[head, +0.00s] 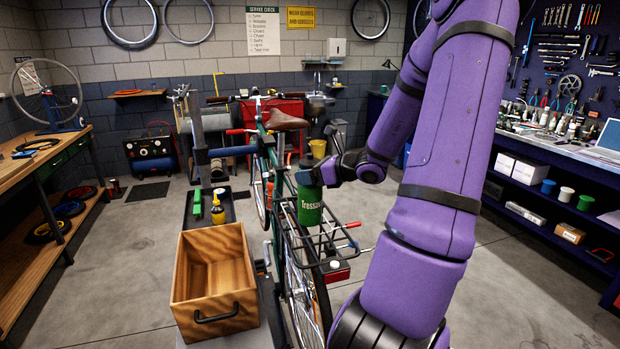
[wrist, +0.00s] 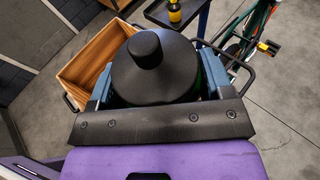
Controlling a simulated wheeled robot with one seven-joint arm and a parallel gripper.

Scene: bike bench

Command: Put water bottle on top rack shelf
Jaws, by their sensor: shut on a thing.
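The water bottle is a green cylinder (head: 309,206) with light lettering and a dark top. It is upright in the middle of the head view, where it overlaps the bicycle's black rear rack (head: 327,236); I cannot tell whether it touches the rack. My gripper (head: 318,177) is shut on the upper part of the bottle. In the wrist view, the bottle's black cap (wrist: 150,66) sits between the two blue fingers and hides most of the body. I cannot tell which surface is the top rack shelf; shelves (head: 545,190) stand under the right workbench.
A wooden crate (head: 240,270) stands at front left of the bicycle. Behind it is a dark tray (head: 229,207) with a yellow bottle (head: 218,212). The bicycle saddle (head: 287,120) rises behind the green bottle. The floor left of the crate is mostly clear.

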